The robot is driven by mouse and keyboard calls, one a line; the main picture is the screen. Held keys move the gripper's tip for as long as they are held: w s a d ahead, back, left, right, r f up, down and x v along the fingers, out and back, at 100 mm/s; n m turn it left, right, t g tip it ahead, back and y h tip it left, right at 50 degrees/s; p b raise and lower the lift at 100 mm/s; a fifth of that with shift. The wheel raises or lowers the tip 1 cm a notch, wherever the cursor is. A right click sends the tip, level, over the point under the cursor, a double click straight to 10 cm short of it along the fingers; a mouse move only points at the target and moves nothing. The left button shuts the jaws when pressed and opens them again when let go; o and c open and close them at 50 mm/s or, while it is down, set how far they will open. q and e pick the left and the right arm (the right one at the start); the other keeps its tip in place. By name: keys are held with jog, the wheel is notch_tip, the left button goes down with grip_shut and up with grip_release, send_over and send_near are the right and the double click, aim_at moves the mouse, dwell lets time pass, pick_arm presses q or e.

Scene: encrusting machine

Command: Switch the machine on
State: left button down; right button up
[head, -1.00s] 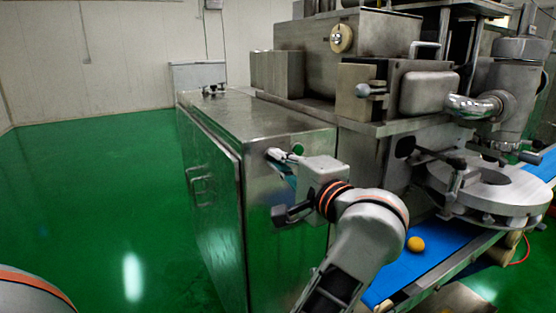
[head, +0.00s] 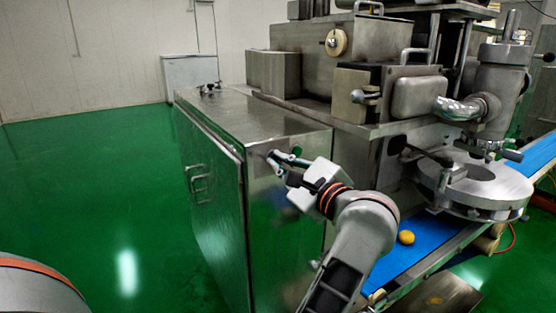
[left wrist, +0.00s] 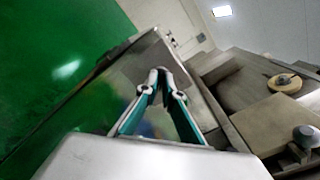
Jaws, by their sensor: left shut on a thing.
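The encrusting machine (head: 385,100) stands at centre and right, with a shiny steel cabinet (head: 215,200) at its left. My left gripper (head: 273,160) is at the upper part of the cabinet's end panel, its fingertips against it. The fingers are shut on a small switch on that panel, which the tips hide. A small green button (head: 296,150) shows just right of the fingertips. In the left wrist view, the two fingers (left wrist: 158,74) come together at the cabinet's edge; the held part cannot be made out. My right gripper is not in view.
A blue conveyor belt (head: 425,228) runs beside the machine at right, with an orange ball (head: 406,237) on it. A round steel disc unit (head: 475,185) overhangs the belt. The green floor (head: 90,190) at left is open.

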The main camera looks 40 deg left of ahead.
pick_arm(q)
jog(key=shift+m, duration=0.4)
jog(key=c, duration=2.2)
grip_release()
